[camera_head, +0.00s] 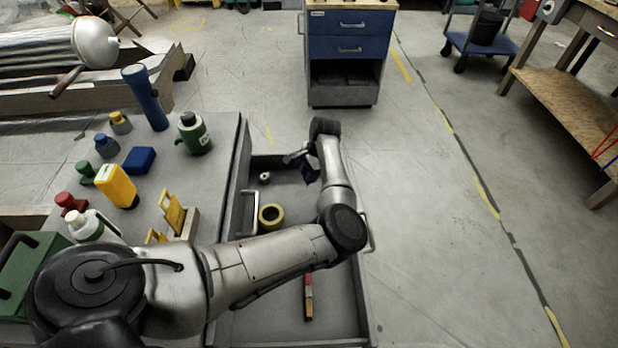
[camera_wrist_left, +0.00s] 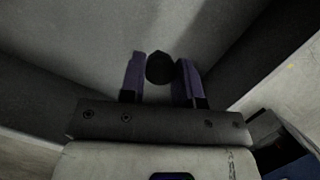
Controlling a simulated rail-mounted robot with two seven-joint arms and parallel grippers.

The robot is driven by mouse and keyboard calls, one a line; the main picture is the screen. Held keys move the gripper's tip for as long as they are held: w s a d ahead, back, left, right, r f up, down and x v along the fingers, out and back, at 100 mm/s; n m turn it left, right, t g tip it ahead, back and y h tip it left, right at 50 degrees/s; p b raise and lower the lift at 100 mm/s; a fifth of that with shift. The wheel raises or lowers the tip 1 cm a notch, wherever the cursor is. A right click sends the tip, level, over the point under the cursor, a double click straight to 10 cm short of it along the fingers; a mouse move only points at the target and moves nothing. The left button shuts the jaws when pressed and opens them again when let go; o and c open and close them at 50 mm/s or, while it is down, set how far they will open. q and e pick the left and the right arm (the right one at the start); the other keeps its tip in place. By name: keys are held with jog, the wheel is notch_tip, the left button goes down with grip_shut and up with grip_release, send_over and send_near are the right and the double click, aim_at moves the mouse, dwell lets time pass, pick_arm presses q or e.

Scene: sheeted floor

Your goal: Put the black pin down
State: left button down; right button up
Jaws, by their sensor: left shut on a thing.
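The black pin (camera_wrist_left: 160,68) shows in the left wrist view as a dark round end between the two purple-padded fingers of my left gripper (camera_wrist_left: 160,82). The gripper is shut on it. In the head view my left gripper (camera_head: 299,162) is over the far end of the open grey drawer (camera_head: 243,270), near its right side. I cannot clearly make out the pin there. The wrist view shows a grey floor and side walls beyond the pin; I cannot tell whether the pin touches the floor. My right gripper is out of view.
The drawer holds a yellow ring (camera_head: 271,216), a small metal piece (camera_head: 265,177) and a red-and-tan stick (camera_head: 308,297). The grey top to the left carries a yellow box (camera_head: 117,186), a green canister (camera_head: 194,133) and a blue flashlight (camera_head: 146,97). A blue cabinet (camera_head: 348,45) stands beyond.

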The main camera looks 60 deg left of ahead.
pick_arm(q)
jog(key=shift+f, duration=0.45)
jog(key=shift+r, duration=0.1)
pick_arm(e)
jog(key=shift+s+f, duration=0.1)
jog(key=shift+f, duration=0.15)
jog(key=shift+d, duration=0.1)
pick_arm(q)
jog(key=c, duration=1.3)
grip_release()
jog(key=shift+f, duration=0.2)
jog(key=o, duration=0.5)
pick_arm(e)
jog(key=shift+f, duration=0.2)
